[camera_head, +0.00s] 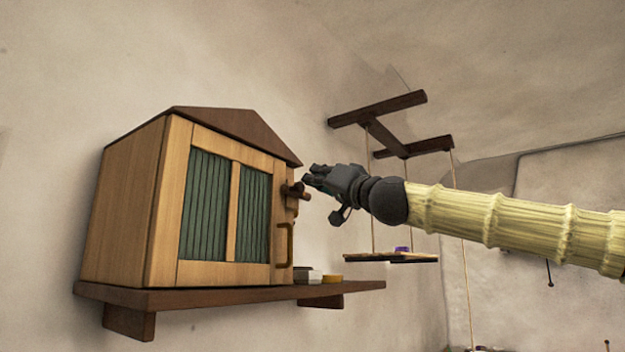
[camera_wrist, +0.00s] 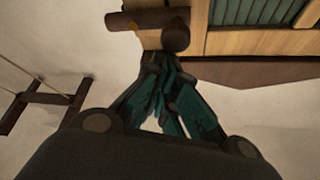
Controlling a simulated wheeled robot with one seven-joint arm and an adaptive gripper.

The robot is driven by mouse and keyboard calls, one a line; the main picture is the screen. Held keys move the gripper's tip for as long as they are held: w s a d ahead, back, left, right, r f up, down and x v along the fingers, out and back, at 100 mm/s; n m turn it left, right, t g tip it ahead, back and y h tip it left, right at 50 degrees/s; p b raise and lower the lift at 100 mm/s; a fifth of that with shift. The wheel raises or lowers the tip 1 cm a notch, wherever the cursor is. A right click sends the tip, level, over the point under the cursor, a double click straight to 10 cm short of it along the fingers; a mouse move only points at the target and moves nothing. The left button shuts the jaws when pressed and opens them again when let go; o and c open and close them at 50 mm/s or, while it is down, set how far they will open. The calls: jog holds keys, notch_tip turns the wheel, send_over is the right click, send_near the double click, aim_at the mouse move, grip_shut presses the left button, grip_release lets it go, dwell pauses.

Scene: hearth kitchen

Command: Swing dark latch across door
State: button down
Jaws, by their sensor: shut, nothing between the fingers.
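A wooden cabinet (camera_head: 118,225) with a peaked dark roof has a shut-looking door with green slatted panels (camera_head: 205,205) and a brown pull handle (camera_head: 284,243). The dark latch (camera_head: 291,190) is at the upper right edge of the door. In the wrist view the latch (camera_wrist: 130,21) is a dark bar over the pale wood, with a round-ended peg; one end sticks out past the cabinet edge. My gripper (camera_head: 308,176) is shut and empty, just right of the latch. In the wrist view its fingertips (camera_wrist: 155,60) are close below the peg; I cannot tell whether they touch.
The cabinet stands on a dark wall shelf (camera_head: 220,296). A white block (camera_head: 308,277) and a yellowish piece (camera_head: 333,279) lie on it at the right. Behind my arm, a dark wooden frame (camera_head: 380,107) carries a hanging board (camera_head: 390,258) on cords. Open air lies below my arm.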

notch_tip(320, 180, up, 4)
jog(key=w+d+p, duration=0.1)
jog(key=d+p, duration=0.1)
jog(key=b+v, duration=0.4)
jog(key=v, duration=0.6)
jog(key=shift+a+f, duration=0.2)
